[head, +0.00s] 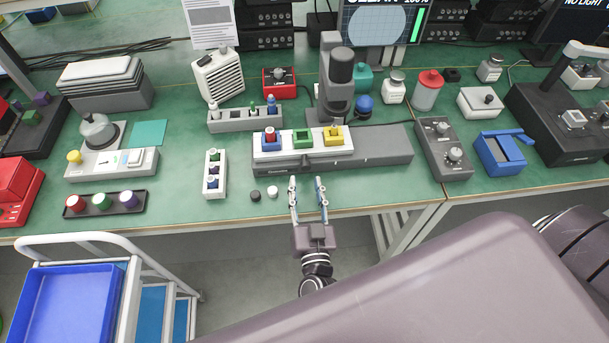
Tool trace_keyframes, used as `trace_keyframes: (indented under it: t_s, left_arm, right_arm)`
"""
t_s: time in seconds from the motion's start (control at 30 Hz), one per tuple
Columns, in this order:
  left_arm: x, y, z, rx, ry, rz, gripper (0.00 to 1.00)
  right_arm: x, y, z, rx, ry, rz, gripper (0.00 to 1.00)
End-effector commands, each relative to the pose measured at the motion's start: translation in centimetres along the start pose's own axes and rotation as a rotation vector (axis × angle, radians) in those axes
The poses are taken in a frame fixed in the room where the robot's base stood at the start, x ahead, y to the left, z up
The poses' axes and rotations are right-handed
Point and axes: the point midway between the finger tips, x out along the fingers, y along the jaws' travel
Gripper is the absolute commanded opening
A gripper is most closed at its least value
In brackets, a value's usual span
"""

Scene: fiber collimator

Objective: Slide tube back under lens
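A grey stage rail (385,148) stands on the green bench and carries a white sliding plate (345,142). The plate holds a blue holder with a red-topped piece (269,134), a green holder (303,138) and a yellow holder (333,136). A dark upright scope with a lens barrel (341,65) stands behind the rail. The yellow holder lies nearest beneath the barrel. I cannot tell which piece is the tube. My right gripper (308,188) is open and empty at the bench's front edge, in front of the rail. My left gripper is not in view.
Black and white caps (264,194) lie left of my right gripper. A white rack (214,174) stands further left. A grey knob box (443,148) and a blue box (499,153) stand to the right. The bench front right of the gripper is clear.

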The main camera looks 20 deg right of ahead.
Motion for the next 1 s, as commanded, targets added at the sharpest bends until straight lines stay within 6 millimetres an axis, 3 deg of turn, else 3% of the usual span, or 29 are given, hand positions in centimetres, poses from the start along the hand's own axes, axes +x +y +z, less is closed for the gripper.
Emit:
trace_keyframes:
  t_s: [0.1,0.3,0.87,1.0]
  left_arm:
    - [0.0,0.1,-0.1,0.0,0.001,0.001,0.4]
    - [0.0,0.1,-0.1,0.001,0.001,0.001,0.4]
    - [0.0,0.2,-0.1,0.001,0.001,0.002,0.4]
    - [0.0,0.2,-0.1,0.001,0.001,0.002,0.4]
  right_arm:
    - [-1.9,-0.1,0.0,0.001,-0.001,-0.001,0.37]
    - [-3.3,-0.1,0.0,0.0,0.001,-0.001,0.37]
    - [-3.3,-0.2,-0.1,0.001,0.0,-0.004,0.37]
    - [-2.9,-1.2,-0.2,0.005,-0.028,-0.059,0.37]
